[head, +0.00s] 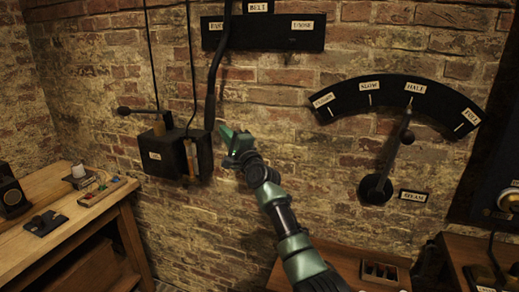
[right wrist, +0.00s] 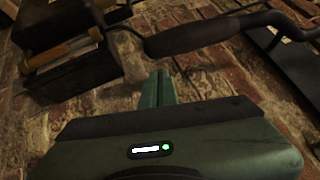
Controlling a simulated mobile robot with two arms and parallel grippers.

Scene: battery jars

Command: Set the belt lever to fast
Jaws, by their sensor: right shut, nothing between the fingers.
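The belt lever (head: 215,75) is a long dark bar on the brick wall, its upper part in front of the black belt plate (head: 265,38). It crosses close to the plate's left label, which it partly covers, and is well left of the "LOOSE" label (head: 302,25). My right gripper (head: 226,133) is shut and empty, just right of the lever's lower end. In the right wrist view, its green fingers (right wrist: 157,88) are together, below a dark curved bar with a thick grip (right wrist: 200,36), apparently the lever. I cannot tell whether they touch. My left gripper is not in view.
A black box (head: 180,153) with a side handle (head: 135,111) hangs left of the lever. A dial with a steam lever (head: 390,160) is on the right, its tip near "HALF". A wooden bench (head: 75,225) stands at lower left. Bare wall lies between lever and dial.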

